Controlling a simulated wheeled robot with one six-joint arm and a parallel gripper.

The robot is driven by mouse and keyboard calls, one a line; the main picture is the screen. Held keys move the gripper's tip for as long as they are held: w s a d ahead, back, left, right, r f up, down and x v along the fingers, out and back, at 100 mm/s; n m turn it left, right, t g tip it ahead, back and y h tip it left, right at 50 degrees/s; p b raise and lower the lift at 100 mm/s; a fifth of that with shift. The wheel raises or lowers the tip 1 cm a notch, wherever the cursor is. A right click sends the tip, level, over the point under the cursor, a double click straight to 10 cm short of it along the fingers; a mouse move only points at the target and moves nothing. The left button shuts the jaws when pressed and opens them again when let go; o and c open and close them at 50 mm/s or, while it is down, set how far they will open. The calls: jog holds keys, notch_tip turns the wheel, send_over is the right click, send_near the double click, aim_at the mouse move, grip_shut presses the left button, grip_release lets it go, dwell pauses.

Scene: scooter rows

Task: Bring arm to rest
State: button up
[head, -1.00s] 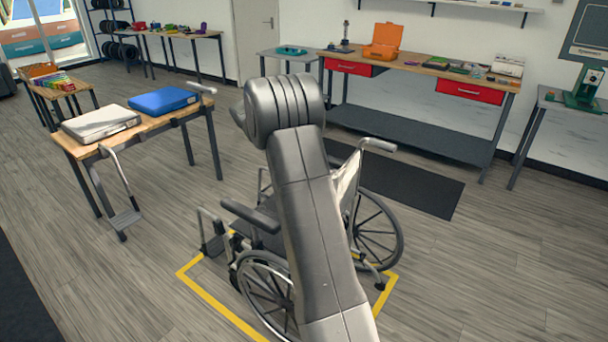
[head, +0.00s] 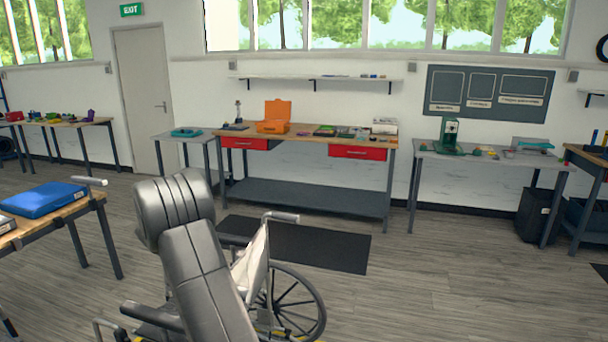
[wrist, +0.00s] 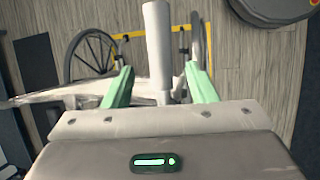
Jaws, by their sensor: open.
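My arm rises in front of the wheelchair in the head view and hides part of it; the gripper end is not visible there. In the wrist view my gripper (wrist: 156,70) shows two green fingers, spread apart. A pale upright cylinder stands in line with the gap between them; I cannot tell whether it is close or touching. The wheelchair (head: 290,300) stands low in the head view, its right wheel and a push handle showing. One of its wheels also shows at the upper left of the wrist view (wrist: 92,52).
A workbench (head: 300,195) with red drawers and an orange case (head: 273,117) stands by the back wall. A dark mat (head: 320,247) lies before it. A table with a blue case (head: 42,199) is at left. A grey table (head: 490,160) is at right.

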jog(key=x, duration=0.6)
jog(key=shift+f+p, duration=0.15)
jog(key=shift+p, duration=0.25)
jog(key=shift+d+f, duration=0.1)
jog(key=shift+d, duration=0.15)
jog(key=shift+s+d, duration=0.1)
